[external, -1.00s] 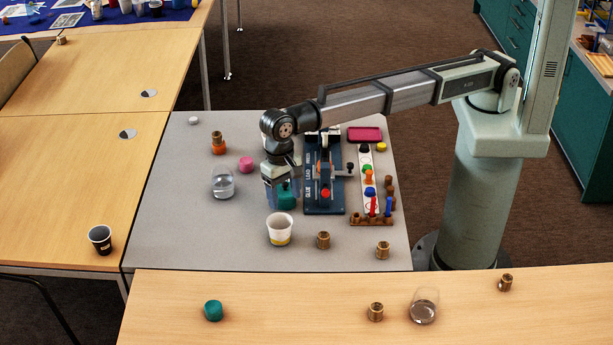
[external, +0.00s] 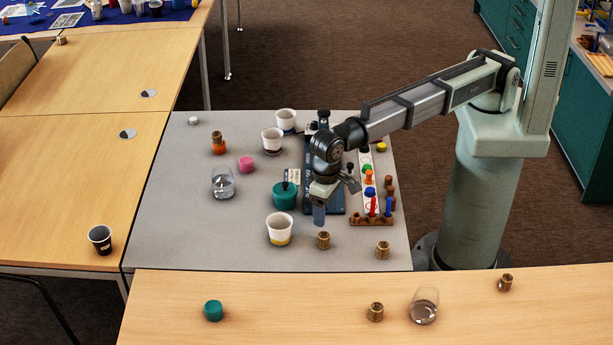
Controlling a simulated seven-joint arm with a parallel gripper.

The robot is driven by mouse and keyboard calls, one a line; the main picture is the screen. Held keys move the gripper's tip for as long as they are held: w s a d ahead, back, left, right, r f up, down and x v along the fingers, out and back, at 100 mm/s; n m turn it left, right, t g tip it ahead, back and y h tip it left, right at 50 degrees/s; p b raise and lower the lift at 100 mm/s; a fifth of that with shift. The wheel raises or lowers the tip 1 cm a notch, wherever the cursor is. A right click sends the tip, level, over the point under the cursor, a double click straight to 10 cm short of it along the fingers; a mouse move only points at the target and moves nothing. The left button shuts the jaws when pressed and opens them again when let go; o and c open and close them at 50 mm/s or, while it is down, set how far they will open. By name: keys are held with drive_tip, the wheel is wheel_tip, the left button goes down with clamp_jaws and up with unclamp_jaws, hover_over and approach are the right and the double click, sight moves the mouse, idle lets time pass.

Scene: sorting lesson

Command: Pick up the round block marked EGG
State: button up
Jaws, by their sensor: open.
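My gripper (external: 319,219) is open and points down over the grey table, in front of the blue device and just behind a small brown-gold cylinder (external: 323,240). Nothing shows between its fingers. I cannot read the word EGG on anything in the external view. Several small round pieces are in sight: a pink one (external: 246,164), a white one (external: 194,120), a yellow one (external: 381,147) and a green one (external: 213,311) on the front wooden table. I cannot tell which is the EGG block.
A white cup (external: 279,229) stands left of my gripper, with a teal pot (external: 285,195) behind it. A clear glass (external: 222,183) stands left. The grey table's left front is bare.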

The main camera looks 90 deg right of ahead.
sight(324, 234)
wheel_tip(324, 234, down, 5)
drive_tip(key=shift+f, duration=0.1)
drive_tip(key=shift+w+d+f, duration=0.1)
drive_tip(key=shift+d+f, duration=0.05)
drive_tip(key=shift+f, duration=1.2)
drive_tip(key=shift+w+d+f, duration=0.1)
drive_tip(key=shift+f, duration=1.2)
drive_tip(key=c, duration=1.1)
drive_tip(key=shift+r, duration=0.1)
